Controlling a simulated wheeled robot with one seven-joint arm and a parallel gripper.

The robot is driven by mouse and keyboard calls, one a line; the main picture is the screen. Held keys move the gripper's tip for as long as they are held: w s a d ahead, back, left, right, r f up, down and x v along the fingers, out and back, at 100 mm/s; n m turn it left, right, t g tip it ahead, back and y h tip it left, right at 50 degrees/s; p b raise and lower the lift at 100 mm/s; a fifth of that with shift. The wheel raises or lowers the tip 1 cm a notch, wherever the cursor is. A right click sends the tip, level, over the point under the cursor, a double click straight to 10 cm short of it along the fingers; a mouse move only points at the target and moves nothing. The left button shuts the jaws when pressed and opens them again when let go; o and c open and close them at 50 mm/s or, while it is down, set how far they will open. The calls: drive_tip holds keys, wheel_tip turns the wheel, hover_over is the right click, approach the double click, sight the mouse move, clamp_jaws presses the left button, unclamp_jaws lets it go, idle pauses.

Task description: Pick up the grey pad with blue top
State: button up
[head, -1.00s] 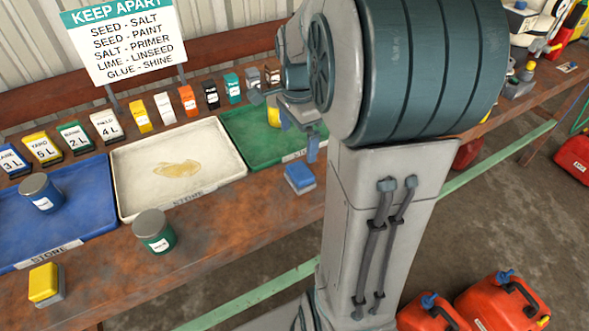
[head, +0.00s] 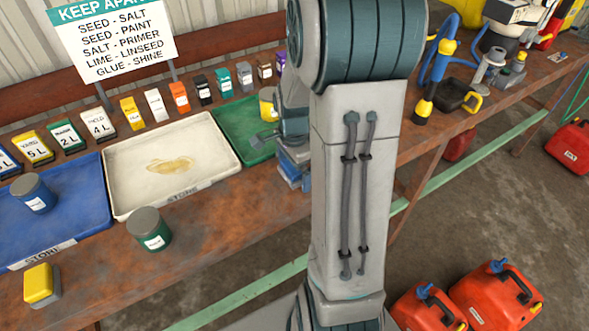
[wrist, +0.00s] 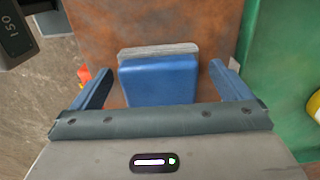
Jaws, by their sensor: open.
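The grey pad with blue top (wrist: 158,82) lies on the brown bench, seen in the wrist view. Its blue block faces me, and a strip of its grey base (wrist: 158,50) shows beyond it. My gripper (wrist: 160,70) is open, with one blue finger on each side of the pad and a gap on both sides. The near part of the pad is hidden by the gripper body. In the head view my gripper (head: 292,165) is over the pad's spot, and my arm hides much of it; pad and blue fingers are hard to tell apart there.
A green tray (head: 228,118) lies just beside the pad, then a cream tray (head: 118,160) and a blue tray (head: 85,185). A green can (head: 149,230) and a yellow-topped pad (head: 40,286) stand near the bench's front edge. Red fuel cans (head: 495,297) stand on the floor.

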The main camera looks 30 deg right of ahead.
drive_tip(key=c, duration=1.1)
drive_tip(key=shift+o, duration=0.2)
drive_tip(key=shift+r, duration=0.5)
wheel_tip(320, 180, up, 3)
drive_tip(key=s+d+r, duration=0.5)
drive_tip(key=s+r, duration=0.2)
drive_tip(key=s, duration=0.3)
drive_tip(key=shift+s+d+b, duration=0.15)
drive_tip(key=shift+d+b, duration=0.2)
drive_tip(key=shift+b, duration=0.05)
